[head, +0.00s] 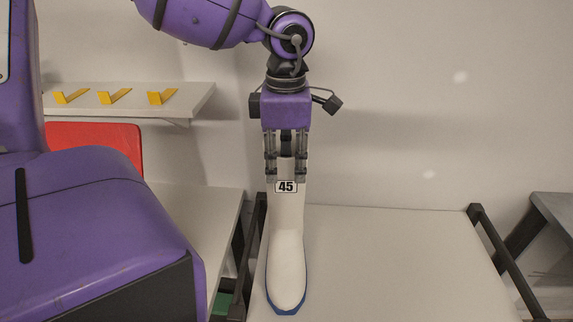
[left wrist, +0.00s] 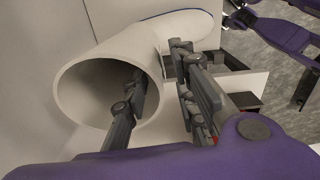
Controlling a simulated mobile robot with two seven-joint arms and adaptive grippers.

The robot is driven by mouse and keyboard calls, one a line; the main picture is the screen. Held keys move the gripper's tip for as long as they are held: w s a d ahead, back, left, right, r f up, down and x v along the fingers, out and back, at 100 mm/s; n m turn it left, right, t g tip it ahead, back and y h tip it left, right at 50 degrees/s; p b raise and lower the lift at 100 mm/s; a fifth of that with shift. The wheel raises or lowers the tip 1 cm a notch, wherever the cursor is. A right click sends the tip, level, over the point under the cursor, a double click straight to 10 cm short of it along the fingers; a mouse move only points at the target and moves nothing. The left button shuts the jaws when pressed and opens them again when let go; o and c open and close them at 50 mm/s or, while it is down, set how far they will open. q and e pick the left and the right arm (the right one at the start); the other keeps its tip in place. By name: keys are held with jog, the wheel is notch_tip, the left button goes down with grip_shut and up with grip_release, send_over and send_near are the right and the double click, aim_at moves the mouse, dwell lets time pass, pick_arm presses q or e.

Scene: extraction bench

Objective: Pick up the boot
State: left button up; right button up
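The boot (head: 287,255) is white with a blue sole and a label reading 45 on its shaft. It stands upright near the left side of a pale bench top (head: 390,265), toe towards me. My left gripper (head: 286,178) points down at the top of the shaft, its fingers spread apart. In the left wrist view the boot (left wrist: 115,62) shows its round shaft opening. There one finger of the left gripper (left wrist: 160,68) overlaps the opening and the other is outside the wall. I cannot tell whether either touches.
Black rails (head: 502,255) edge the bench top; the left one is close to the boot. A shelf with yellow hooks (head: 113,97) and a red panel (head: 95,140) are at the left. The bench top right of the boot is clear.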

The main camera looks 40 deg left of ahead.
pick_arm(q)
jog(key=shift+c, duration=0.2)
grip_shut()
dwell(0.4)
